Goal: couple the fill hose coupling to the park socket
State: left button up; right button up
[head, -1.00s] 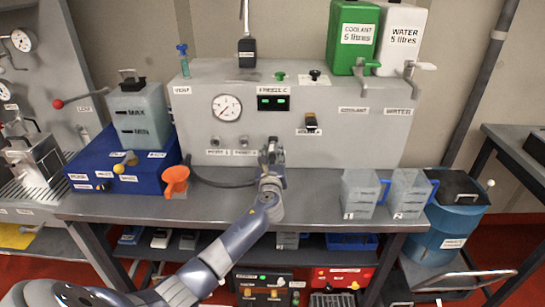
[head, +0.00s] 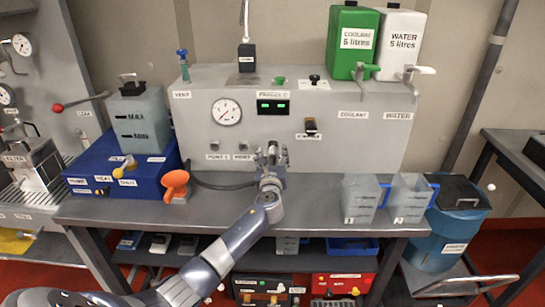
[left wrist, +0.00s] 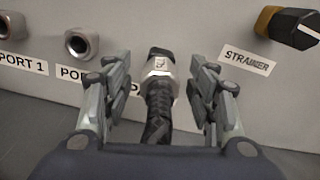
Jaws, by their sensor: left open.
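The fill hose coupling (left wrist: 159,68), a silver collar on a black braided hose (left wrist: 158,115), points at the grey panel in the left wrist view. Its dark far end appears to meet the panel. Whether it is locked there, I cannot tell. My left gripper (left wrist: 162,95) is open, one finger on each side of the coupling with gaps visible. In the head view, my left gripper (head: 272,158) is at the panel's lower front. My right gripper is not in view.
Port 1 (left wrist: 9,24) and a second port socket (left wrist: 81,43) lie left of the coupling. The strainer knob (left wrist: 293,27) is to its right.

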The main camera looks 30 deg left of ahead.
pick_arm(q)
jog(key=shift+f, duration=0.1)
jog(key=v, duration=1.2)
jog(key=shift+s, duration=0.15)
